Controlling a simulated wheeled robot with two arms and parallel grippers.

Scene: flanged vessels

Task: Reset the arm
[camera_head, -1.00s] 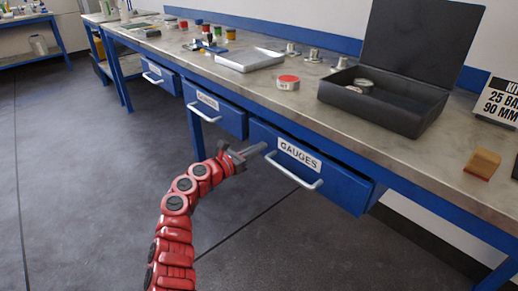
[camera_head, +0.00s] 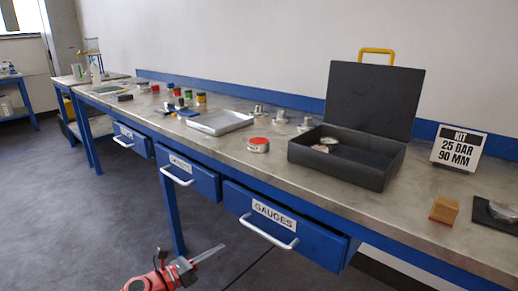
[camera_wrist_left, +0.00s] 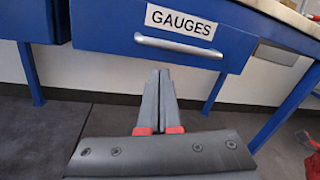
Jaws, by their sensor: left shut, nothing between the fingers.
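My red left arm (camera_head: 150,281) shows at the bottom edge of the head view, mostly cut off. My left gripper (camera_head: 212,253) is just in front of and below the blue drawer labelled GAUGES (camera_head: 300,244), apart from its handle. In the left wrist view the two grey fingers (camera_wrist_left: 159,78) lie together with nothing between them, so the gripper is shut and empty. The GAUGES drawer (camera_wrist_left: 110,35) and its silver handle (camera_wrist_left: 178,46) are ahead and above the fingertips there. The drawer stands slightly out from the bench. My right gripper does not show.
The long workbench (camera_head: 365,205) holds an open black case (camera_head: 340,172), a red-topped tin (camera_head: 258,145), a metal tray (camera_head: 218,122), a wooden block (camera_head: 444,210) and a kit sign (camera_head: 459,147). Two more drawers have handles sticking out. The floor (camera_head: 60,220) at left is clear.

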